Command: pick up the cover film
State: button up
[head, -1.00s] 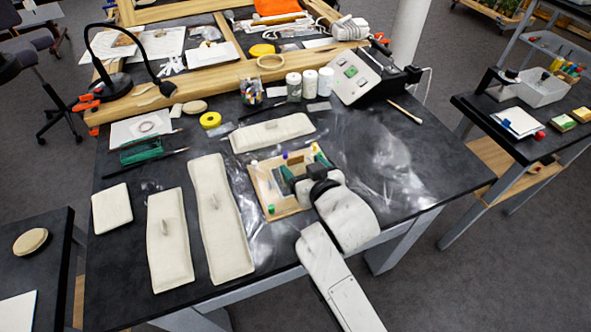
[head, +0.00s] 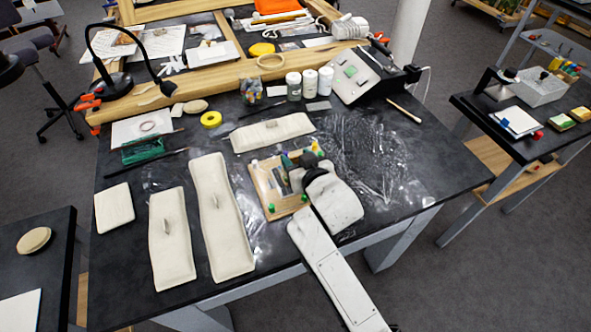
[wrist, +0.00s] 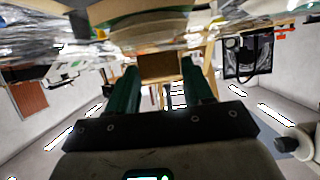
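The cover film is a clear, crinkled, shiny sheet (head: 372,150) spread over the black table; its glints show most to the right of my gripper. Glossy film-like folds also show at the top left of the wrist view (wrist: 35,48). My gripper (head: 298,160) is over the small wooden board, at the left side of the shiny area. In the wrist view my gripper (wrist: 160,68) has two green fingers standing apart, with a brown surface seen between them and nothing clearly held. Whether the fingertips touch the film is hidden.
The wooden board (head: 273,200) lies under my gripper with small coloured items. Long cream padded pieces (head: 220,220) lie to its left, another (head: 270,133) behind. White jars (head: 309,84) and a grey control box (head: 357,77) stand at the back. The table's right end is clear.

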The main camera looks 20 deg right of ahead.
jog(key=c, duration=0.9)
jog(key=shift+r, duration=0.4)
notch_tip(320, 180, up, 2)
jog(key=shift+r+b, duration=0.1)
jog(key=shift+b, duration=0.35)
jog(key=s+d+r+b, duration=0.1)
jog(key=s+d+r, duration=0.1)
jog(key=s+r, duration=0.8)
jog(key=s, duration=0.3)
jog(key=shift+s+d, duration=0.4)
